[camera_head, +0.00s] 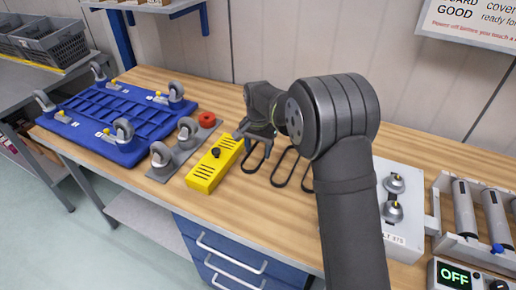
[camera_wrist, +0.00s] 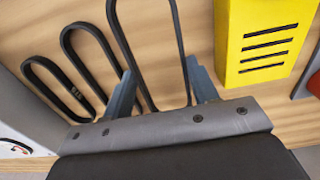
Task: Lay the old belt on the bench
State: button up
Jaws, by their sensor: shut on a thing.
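Three black belt loops show on the wooden bench (camera_head: 240,95). The leftmost belt (camera_head: 247,167) is at my gripper (camera_head: 250,138), beside the yellow cover (camera_head: 207,173). In the wrist view this belt (camera_wrist: 120,35) runs between the two fingers of my gripper (camera_wrist: 163,92), which is shut on it. I cannot tell whether it touches the bench or is slightly above it. The middle belt (camera_head: 284,168) and the right belt (camera_head: 305,183) lie on the bench to its right; my arm partly hides the right one. Which belt is the old one is not clear.
A blue castered frame (camera_head: 85,115) lies at the left, with a grey plate (camera_head: 165,165) bearing casters and a red ring (camera_head: 207,119) near it. A grey box (camera_head: 399,235), a roller unit (camera_head: 440,215) and a panel reading OFF (camera_head: 455,277) stand at the right.

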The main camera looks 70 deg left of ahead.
jog(key=shift+f, duration=0.35)
jog(key=shift+f, duration=1.35)
jog(key=shift+f, duration=0.25)
jog(key=o, duration=1)
jog(key=shift+o, duration=0.2)
jog(key=shift+r, duration=0.2)
notch_tip(320, 180, up, 7)
jog(key=shift+f, duration=0.15)
dwell(1.0)
dwell(0.3)
